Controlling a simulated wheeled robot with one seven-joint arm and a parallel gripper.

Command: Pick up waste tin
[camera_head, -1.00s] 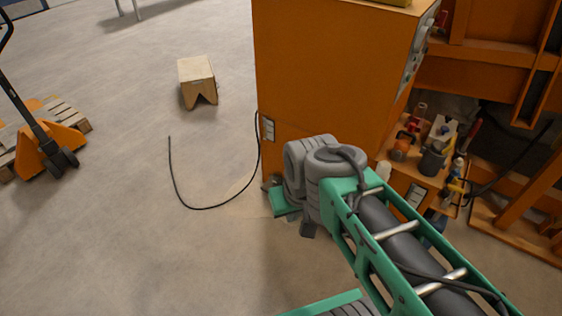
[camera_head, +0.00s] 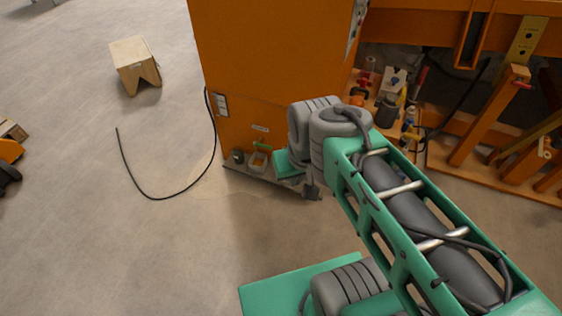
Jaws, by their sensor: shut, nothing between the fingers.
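A small grey can (camera_head: 236,156) stands on the low ledge at the foot of the orange machine. I cannot tell for certain which of the two is the waste tin. My gripper (camera_head: 312,190) shows only as a small dark part below my grey and green arm joint, near the right end of the ledge. It is shut and empty, right of both items and apart from them. My arm hides part of the ledge and most of the gripper.
The orange machine (camera_head: 265,70) stands behind the ledge. A black cable (camera_head: 160,198) loops over the floor at left. A wooden block (camera_head: 135,65) lies farther back. A shelf of tools and bottles (camera_head: 390,105) is at right. The floor at left front is clear.

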